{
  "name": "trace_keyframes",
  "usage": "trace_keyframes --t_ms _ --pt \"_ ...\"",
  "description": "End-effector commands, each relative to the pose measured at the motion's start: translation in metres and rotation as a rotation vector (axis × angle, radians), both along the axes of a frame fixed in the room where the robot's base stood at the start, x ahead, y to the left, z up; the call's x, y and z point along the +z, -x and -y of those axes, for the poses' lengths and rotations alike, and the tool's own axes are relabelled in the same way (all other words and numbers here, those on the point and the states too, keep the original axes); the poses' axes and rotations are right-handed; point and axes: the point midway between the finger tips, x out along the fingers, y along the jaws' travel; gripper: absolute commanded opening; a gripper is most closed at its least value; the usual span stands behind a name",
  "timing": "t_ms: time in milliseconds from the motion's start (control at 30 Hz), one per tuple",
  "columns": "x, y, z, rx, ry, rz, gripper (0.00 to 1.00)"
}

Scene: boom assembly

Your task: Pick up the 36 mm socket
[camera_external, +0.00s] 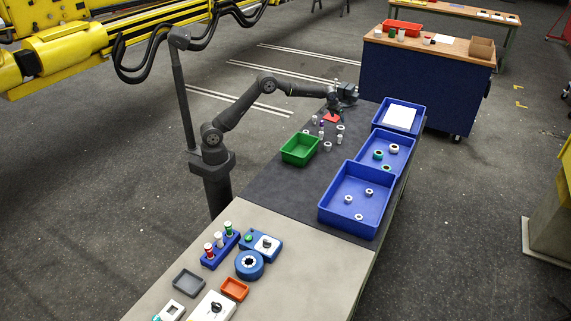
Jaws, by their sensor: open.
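Several small white and grey socket-like parts stand on the dark mat beneath and in front of my gripper (333,112), among them a pale one (327,146) and another (340,128). A purple-topped part (322,124) stands among them. I cannot tell which is the 36 mm socket; no size marks are legible. My gripper is open at the far end of the mat, above or beside a small red patch (331,118). Its fingers are tiny here, and nothing shows held in them.
A green bin (300,138) stands left of the parts. Blue trays (323,213) line the right edge, some holding ring-shaped parts. The near bench holds a blue rack (219,250), a blue ring (250,277) and small trays. The mat between green bin and large blue tray is clear.

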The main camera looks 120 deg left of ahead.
Motion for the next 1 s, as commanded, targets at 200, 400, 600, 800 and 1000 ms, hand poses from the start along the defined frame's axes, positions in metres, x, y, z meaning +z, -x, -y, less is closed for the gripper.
trace_keyframes --t_ms 200,400,600,800,1000 --pt "-0.043 -0.006 -0.018 0.002 0.002 0.0 0.73" --pt "-0.066 -0.011 -0.028 0.002 0.001 0.002 0.73" --pt "-0.076 -0.011 -0.032 0.002 0.002 0.002 0.73" --pt "-0.102 -0.011 -0.046 0.003 0.002 0.0 0.73" --pt "-0.116 -0.014 -0.052 0.002 0.001 0.002 0.73"
